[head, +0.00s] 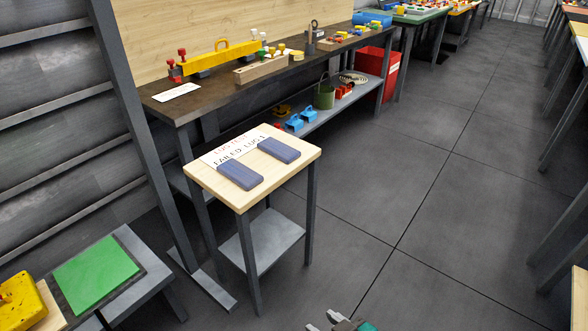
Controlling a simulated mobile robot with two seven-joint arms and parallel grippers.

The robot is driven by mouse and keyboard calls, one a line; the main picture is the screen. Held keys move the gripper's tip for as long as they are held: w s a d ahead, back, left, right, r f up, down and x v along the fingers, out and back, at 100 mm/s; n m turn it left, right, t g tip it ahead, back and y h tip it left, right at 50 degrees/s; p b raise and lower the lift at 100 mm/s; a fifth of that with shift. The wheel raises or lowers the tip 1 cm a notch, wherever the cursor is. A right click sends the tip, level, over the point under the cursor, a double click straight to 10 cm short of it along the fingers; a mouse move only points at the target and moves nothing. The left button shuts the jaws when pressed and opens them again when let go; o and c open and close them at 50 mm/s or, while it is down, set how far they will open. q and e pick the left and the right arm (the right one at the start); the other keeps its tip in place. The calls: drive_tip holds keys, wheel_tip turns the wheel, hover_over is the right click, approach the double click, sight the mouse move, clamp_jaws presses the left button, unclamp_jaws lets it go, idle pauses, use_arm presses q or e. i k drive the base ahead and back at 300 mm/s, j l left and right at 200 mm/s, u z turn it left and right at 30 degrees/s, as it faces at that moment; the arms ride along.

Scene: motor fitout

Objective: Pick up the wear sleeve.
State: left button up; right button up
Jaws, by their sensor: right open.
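I cannot pick out a wear sleeve for certain in the head view; the small parts on the long workbench (222,87) are too small to tell apart. My right gripper (323,321) shows only at the bottom edge, its two fingertips apart and nothing between them. It is over bare floor, in front of the small wooden-topped stand and apart from it. My left gripper is not in view.
The small stand (287,174) holds two blue blocks (240,175) (279,150) and a lettered card (229,150). A low table with a green plate (97,272) is at lower left. A red bin (373,77) stands farther back.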

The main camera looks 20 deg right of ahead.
sight(245, 178)
drive_tip(key=z, duration=0.3)
drive_tip(key=u, duration=0.4)
drive_tip(key=i+l+u, duration=0.1)
drive_tip(key=u, duration=0.25)
drive_tip(key=l+u, duration=0.15)
drive_tip(key=u, duration=0.25)
drive_tip(key=l+u, duration=0.15)
drive_tip(key=u, duration=0.25)
drive_tip(key=l+u, duration=0.3)
drive_tip(key=l, duration=0.15)
drive_tip(key=l+u, duration=0.3)
drive_tip(key=k+l, duration=0.05)
drive_tip(key=l, duration=0.05)
